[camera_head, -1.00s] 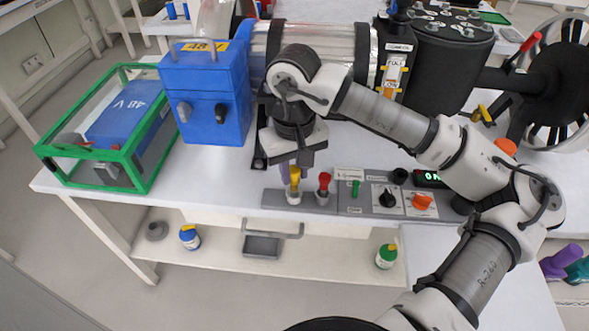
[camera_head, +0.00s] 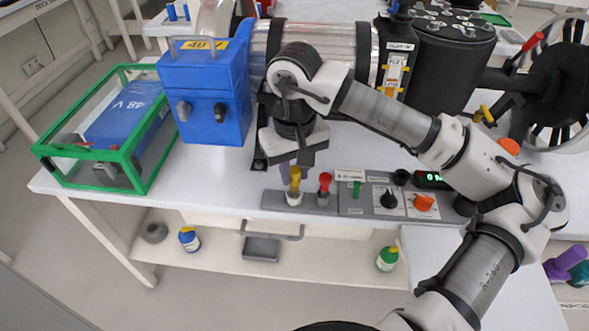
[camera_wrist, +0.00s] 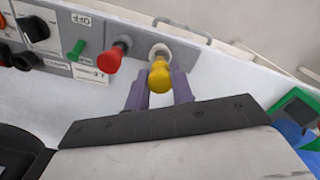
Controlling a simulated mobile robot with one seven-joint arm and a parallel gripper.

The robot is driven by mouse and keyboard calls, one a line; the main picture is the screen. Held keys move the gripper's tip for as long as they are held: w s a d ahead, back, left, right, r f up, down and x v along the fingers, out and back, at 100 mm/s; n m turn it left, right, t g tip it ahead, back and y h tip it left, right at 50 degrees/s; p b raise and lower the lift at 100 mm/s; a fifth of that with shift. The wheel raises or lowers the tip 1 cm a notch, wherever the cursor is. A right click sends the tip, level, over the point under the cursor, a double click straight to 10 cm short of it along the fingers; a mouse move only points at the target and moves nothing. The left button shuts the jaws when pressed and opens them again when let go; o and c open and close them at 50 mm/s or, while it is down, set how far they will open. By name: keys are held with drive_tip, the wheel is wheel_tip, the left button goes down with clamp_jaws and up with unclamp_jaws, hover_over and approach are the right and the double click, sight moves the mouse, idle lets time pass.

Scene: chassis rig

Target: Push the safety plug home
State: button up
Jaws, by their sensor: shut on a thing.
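The yellow plug (camera_head: 295,178), which I take to be the safety plug, stands upright at the pale round socket (camera_head: 294,198) at the left end of the grey panel. In the wrist view the yellow plug (camera_wrist: 160,78) is between the purple fingers of my gripper (camera_wrist: 160,88), in line with the pale socket (camera_wrist: 159,51). My gripper (camera_head: 290,174) points down and is shut on the plug. How deep the plug sits in the socket cannot be told.
A red knob (camera_head: 325,182) stands just right of the plug. Further right are a green peg (camera_head: 357,189), a black dial (camera_head: 389,199) and an orange switch (camera_head: 423,202). A blue battery box (camera_head: 205,90) and green-framed case (camera_head: 107,128) stand left. The white bench front-left is clear.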

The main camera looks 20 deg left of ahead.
sight(294, 181)
drive_tip(key=shift+f+b, duration=1.8)
drive_tip(key=shift+b, duration=0.35)
drive_tip(key=o, duration=1)
drive_tip(key=shift+o, duration=0.2)
